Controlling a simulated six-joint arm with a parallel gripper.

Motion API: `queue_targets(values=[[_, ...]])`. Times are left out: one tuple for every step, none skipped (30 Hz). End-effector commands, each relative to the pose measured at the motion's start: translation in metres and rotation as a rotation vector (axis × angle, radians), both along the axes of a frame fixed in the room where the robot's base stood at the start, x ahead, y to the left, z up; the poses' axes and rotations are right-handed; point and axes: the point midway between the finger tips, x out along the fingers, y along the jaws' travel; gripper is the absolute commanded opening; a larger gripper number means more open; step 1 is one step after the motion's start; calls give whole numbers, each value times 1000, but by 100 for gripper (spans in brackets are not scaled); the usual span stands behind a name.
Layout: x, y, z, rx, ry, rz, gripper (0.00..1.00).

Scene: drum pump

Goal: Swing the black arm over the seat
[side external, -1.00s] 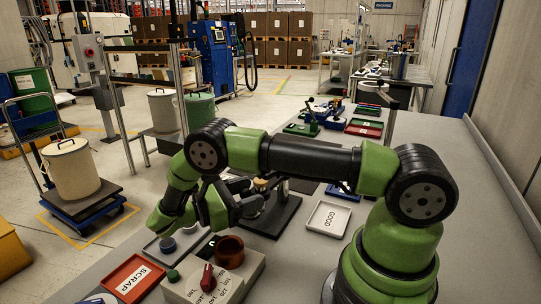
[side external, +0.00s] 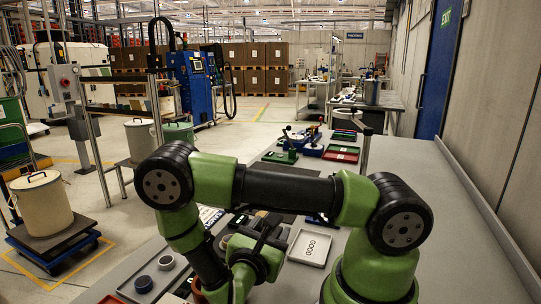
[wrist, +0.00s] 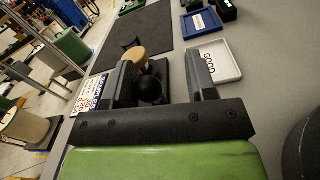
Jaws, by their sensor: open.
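In the wrist view my gripper (wrist: 160,82) is open, with one finger on each side of a round black knob (wrist: 150,91). The knob is closer to the left finger; whether it touches is unclear. Dark parts join around the knob, but I cannot clearly trace the black arm. A tan round piece (wrist: 132,56) sits just beyond the left fingertip, on or near a dark base. I cannot make out the seat. In the side external view my gripper (side external: 266,226) is low over the bench, and my own arm hides most of the fixture.
A white GOOD tray (side external: 310,248) lies right of my gripper; it also shows in the wrist view (wrist: 226,66). A blue tray (wrist: 201,23) lies beyond it. A dark mat (wrist: 125,38) covers bench behind the fixture.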

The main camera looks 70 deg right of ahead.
Motion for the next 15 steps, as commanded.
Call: queue_targets(values=[[-6, -3, 0, -6, 12, 40, 51], [-10, -5, 0, -4, 12, 61, 51], [-14, -8, 0, -4, 13, 89, 51], [-16, -10, 0, -4, 13, 111, 51], [-19, -12, 0, -3, 14, 132, 51], [-23, -15, 0, -3, 14, 159, 51], [-25, -17, 0, -3, 14, 180, 51], [-28, -19, 0, -3, 14, 200, 51], [-29, -19, 0, -2, 9, 224, 51], [-28, -13, 0, -1, 1, 224, 51], [-28, -9, 0, -2, 0, 224, 51], [-29, -5, 0, -2, 0, 225, 51], [-30, -1, 0, -2, -1, 224, 51], [-31, 2, 0, -2, -2, 224, 51], [-32, 7, 0, -2, -3, 224, 51]])
